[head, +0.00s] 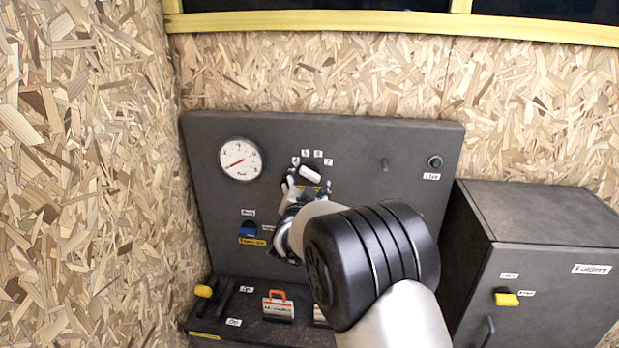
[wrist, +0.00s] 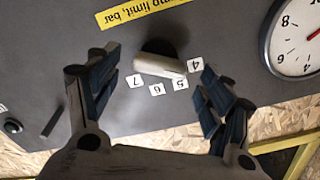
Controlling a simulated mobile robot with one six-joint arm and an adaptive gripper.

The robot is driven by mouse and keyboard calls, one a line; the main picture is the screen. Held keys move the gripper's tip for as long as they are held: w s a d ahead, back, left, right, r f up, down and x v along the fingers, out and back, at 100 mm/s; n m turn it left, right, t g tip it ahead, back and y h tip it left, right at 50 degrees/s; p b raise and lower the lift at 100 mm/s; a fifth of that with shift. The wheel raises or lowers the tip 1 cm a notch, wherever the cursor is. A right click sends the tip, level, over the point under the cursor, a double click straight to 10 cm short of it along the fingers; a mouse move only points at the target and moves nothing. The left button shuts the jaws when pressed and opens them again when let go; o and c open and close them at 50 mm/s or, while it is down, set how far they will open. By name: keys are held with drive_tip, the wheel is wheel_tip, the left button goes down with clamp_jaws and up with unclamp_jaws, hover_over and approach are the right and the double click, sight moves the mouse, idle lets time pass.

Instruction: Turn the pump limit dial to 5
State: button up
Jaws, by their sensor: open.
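The pump limit dial is a dark round knob with a pale bar handle (wrist: 160,65) on the grey panel; in the head view the handle (head: 310,173) shows just beyond my gripper. Labels 7, 6, 5 and 4 (wrist: 196,64) curve around it in the wrist view. The bar lies slantwise, its right end pointing between 4 and 5 there. A yellow pump limit label (wrist: 145,10) is partly cut off. My gripper (wrist: 158,72) is open, one finger on each side of the dial, with visible gaps to the handle. In the head view my gripper (head: 305,187) partly hides the dial.
A round gauge (head: 241,159) is left of the dial. A blue switch (head: 248,229) sits below it. A grey cabinet (head: 540,240) stands at right. A low box with an orange-handled item (head: 278,305) lies below.

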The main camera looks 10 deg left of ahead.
sight(310, 177)
drive_tip(key=shift+w, duration=1.7)
drive_tip(key=shift+c, duration=0.3)
drive_tip(key=c, duration=1)
drive_tip(key=shift+b, duration=0.45)
drive_tip(key=m+b, duration=0.3)
drive_tip(key=shift+d+f+b, duration=0.1)
drive_tip(key=shift+f+b, duration=0.05)
drive_tip(key=shift+b, duration=0.15)
drive_tip(key=m+b, duration=0.4)
drive_tip(key=b, duration=0.1)
drive_tip(key=shift+r+m, duration=0.2)
drive_tip(key=shift+m, duration=0.2)
